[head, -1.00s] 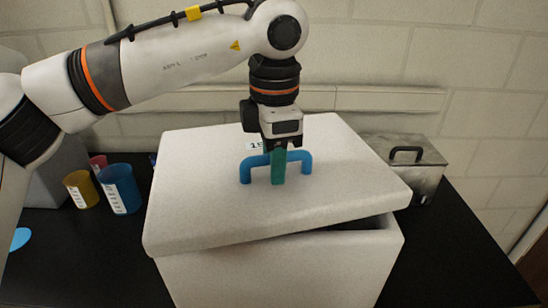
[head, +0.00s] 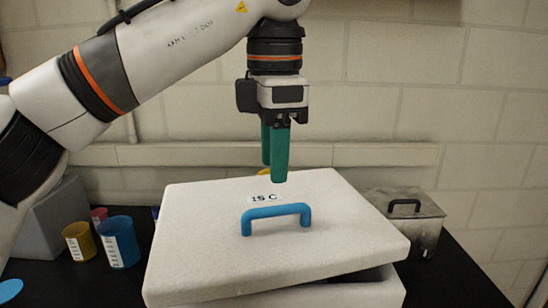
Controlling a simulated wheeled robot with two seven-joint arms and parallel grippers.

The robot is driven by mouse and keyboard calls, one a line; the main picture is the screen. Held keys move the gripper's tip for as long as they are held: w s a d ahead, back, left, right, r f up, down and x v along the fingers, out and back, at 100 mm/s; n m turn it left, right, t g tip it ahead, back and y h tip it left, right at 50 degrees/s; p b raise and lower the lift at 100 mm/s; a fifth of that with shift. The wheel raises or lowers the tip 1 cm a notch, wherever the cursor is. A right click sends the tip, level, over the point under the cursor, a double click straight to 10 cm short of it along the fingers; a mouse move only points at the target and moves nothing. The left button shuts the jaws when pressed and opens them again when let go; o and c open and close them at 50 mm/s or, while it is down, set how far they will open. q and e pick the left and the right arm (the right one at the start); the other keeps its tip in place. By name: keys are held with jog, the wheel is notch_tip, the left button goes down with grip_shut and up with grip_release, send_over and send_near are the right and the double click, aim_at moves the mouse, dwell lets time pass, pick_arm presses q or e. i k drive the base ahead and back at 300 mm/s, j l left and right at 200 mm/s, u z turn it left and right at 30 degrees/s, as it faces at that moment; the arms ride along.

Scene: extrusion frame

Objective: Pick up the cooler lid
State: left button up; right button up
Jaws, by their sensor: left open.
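The white cooler lid (head: 220,265) rests askew on the white cooler box (head: 370,294), with a dark gap showing at the front right. Its blue handle (head: 277,211) stands up near the middle, beside a small printed label (head: 263,198). My left gripper (head: 272,170) has green fingers pointing down. It is open and empty, above and behind the handle in the picture, and apart from it. One finger partly hides the other. My right gripper is not in view.
A metal box (head: 424,223) with a black handle stands right of the cooler. Blue (head: 119,242), yellow (head: 79,242) and red (head: 99,216) cups stand at the left. A blue disc (head: 10,290) lies at the front left. The black table (head: 455,285) is clear at the right.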

aim_at(225, 239)
jog(key=k, duration=1.35)
